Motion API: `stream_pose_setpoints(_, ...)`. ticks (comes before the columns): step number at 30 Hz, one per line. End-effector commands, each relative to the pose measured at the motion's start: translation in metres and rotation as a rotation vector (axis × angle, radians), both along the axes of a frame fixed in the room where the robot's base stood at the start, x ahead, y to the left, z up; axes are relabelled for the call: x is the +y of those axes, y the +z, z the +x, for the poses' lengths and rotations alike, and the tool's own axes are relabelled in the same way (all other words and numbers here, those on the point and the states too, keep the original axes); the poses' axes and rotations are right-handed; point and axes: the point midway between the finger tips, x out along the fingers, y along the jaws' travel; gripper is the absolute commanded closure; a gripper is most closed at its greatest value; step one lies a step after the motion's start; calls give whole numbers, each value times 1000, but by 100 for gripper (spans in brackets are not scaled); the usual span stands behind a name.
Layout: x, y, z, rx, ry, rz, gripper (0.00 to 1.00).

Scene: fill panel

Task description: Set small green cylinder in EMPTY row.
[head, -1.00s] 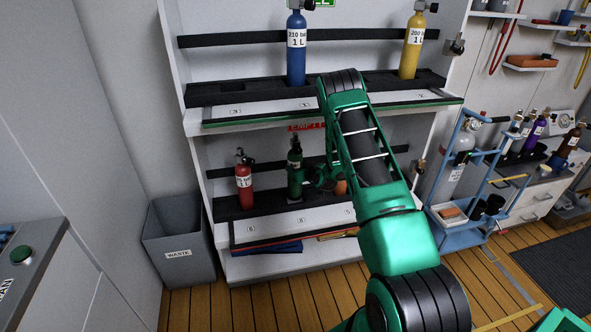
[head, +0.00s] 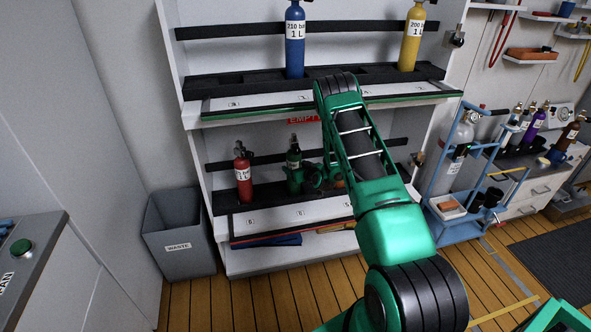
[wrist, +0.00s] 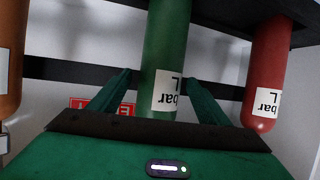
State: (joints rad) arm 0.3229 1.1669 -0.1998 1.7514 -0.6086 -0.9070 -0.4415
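The small green cylinder (head: 294,160) stands upright on the lower shelf of the cabinet, under the red EMPTY sign (head: 303,120). It stands between a red cylinder (head: 243,180) and a mostly hidden orange one. My gripper (head: 312,178) is low at its right side in the head view. In the wrist view, which is upside down, the green cylinder (wrist: 165,50) shows between my gripper's two fingers (wrist: 158,80). The fingers are apart, with a gap visible at the left finger. I cannot tell whether the right finger touches it.
The red cylinder (wrist: 268,70) and orange cylinder (wrist: 12,60) flank the green one. The upper shelf holds a blue cylinder (head: 295,40) and a yellow one (head: 412,38). A waste bin (head: 178,235) stands left, a blue trolley (head: 455,215) right.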

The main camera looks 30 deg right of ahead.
Motion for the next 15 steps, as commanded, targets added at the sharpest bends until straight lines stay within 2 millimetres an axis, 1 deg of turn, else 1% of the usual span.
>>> stream_pose_setpoints(4,0,2,-3,0,0,0,29)
stream_pose_setpoints(8,1,8,-16,1,-1,0,29)
stream_pose_setpoints(15,5,26,-60,2,-3,2,29)
